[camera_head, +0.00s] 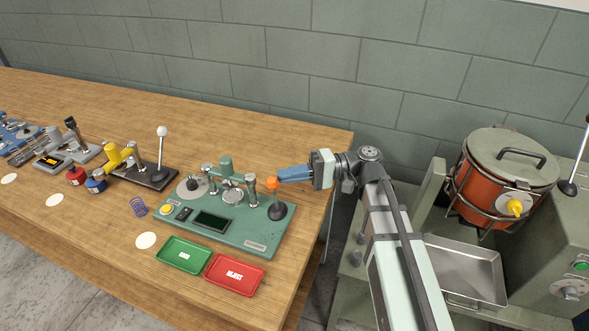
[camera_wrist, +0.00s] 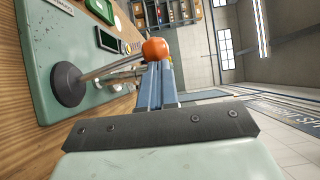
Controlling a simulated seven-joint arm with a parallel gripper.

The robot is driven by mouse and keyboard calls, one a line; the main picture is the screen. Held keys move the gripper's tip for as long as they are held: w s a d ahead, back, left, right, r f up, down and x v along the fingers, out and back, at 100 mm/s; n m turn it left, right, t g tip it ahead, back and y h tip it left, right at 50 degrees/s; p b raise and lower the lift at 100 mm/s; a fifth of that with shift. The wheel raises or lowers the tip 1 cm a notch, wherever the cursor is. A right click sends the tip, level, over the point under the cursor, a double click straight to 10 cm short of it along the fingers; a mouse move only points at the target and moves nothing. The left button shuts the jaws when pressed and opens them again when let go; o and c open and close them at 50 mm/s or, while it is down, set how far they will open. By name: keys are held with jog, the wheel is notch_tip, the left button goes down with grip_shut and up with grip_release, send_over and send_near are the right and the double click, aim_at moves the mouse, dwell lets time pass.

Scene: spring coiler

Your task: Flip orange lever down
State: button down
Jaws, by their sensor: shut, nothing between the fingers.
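The orange lever has an orange knob (camera_head: 271,183) on a metal rod that rises from a dark round base (camera_head: 278,211) at the right end of the green spring coiler (camera_head: 262,232). In the head view the lever stands nearly upright. My gripper (camera_head: 281,175) is shut, with its blue fingers pointing left and their tips right at the knob. In the wrist view the orange knob (camera_wrist: 155,49) is just beyond the tips of the blue fingers (camera_wrist: 156,66), and the rod runs left to its base (camera_wrist: 68,84). I cannot tell whether the fingers touch the knob.
A green tray (camera_head: 160,256) and a red tray (camera_head: 209,278) lie in front of the coiler. A purple spring (camera_head: 138,206) lies to its left. Other lever devices (camera_head: 154,178) stand farther left. A wall (camera_head: 300,62) is behind the bench.

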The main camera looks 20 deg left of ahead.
aim_at(277, 186)
jog(key=s+n+t+h, duration=0.1)
jog(key=s+n, duration=0.1)
jog(key=s, duration=0.1)
jog(key=shift+s, duration=0.2)
jog(key=shift+s+f, duration=0.15)
jog(key=shift+s, duration=0.5)
jog(key=shift+s, duration=0.2)
jog(key=shift+d, duration=0.1)
jog(key=v, duration=1)
jog(key=shift+w+r, duration=0.25)
jog(key=shift+r, duration=0.05)
